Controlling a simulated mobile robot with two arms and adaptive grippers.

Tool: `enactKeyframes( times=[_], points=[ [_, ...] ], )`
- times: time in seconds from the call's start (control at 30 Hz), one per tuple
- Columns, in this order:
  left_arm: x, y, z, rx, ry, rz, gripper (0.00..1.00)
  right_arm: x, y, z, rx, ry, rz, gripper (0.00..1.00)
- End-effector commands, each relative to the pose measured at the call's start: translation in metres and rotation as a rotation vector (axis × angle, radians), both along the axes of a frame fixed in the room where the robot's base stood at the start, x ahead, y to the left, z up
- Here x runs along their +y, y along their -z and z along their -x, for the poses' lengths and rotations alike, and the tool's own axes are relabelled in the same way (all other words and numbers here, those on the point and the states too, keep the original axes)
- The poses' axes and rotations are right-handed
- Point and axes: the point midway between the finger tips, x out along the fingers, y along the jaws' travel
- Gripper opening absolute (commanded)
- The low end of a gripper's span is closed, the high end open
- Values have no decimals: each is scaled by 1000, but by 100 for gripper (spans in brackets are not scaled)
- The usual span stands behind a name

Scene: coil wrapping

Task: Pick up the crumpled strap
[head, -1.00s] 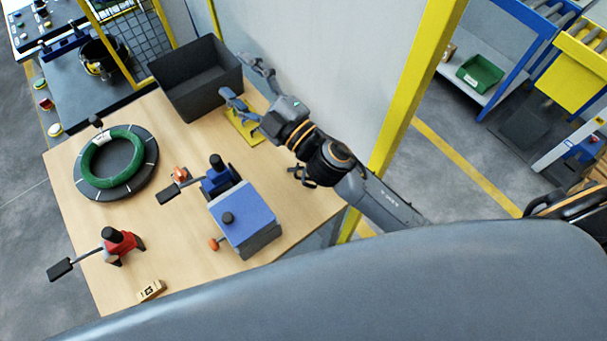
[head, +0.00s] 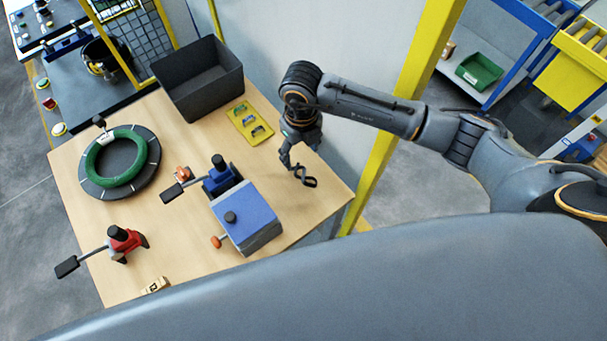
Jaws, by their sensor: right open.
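The crumpled strap (head: 305,178) is a small dark, twisted loop on the wooden table near its right edge. My right gripper (head: 297,160) is open and points down just above and behind the strap, with its fingers apart. The picture does not show whether a fingertip touches the strap. Nothing shows between the fingers. My left gripper is not in view.
A blue-topped device (head: 245,216) stands left of the strap. A yellow plate (head: 240,113) and a dark open bin (head: 197,104) are behind. A green coil (head: 98,172) lies at the left. A yellow post (head: 398,110) rises at the right.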

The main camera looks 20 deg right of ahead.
Motion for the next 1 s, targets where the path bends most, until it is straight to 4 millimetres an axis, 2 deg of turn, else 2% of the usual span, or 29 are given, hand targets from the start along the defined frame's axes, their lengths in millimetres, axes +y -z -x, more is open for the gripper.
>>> enactKeyframes(
  times=[0.17,0.27,0.4,0.5,0.77,1.0],
  points=[
    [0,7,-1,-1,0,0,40,-6,16,-1,0,5,26,64],
    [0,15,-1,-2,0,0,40,-6,35,0,3,5,24,64],
    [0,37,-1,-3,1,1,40,-6,66,0,0,4,22,64],
    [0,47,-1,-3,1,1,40,-6,81,0,-1,4,21,64],
    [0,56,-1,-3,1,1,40,-7,97,1,0,3,21,64],
    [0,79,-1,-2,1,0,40,-12,134,2,1,4,20,64]
  ],
)
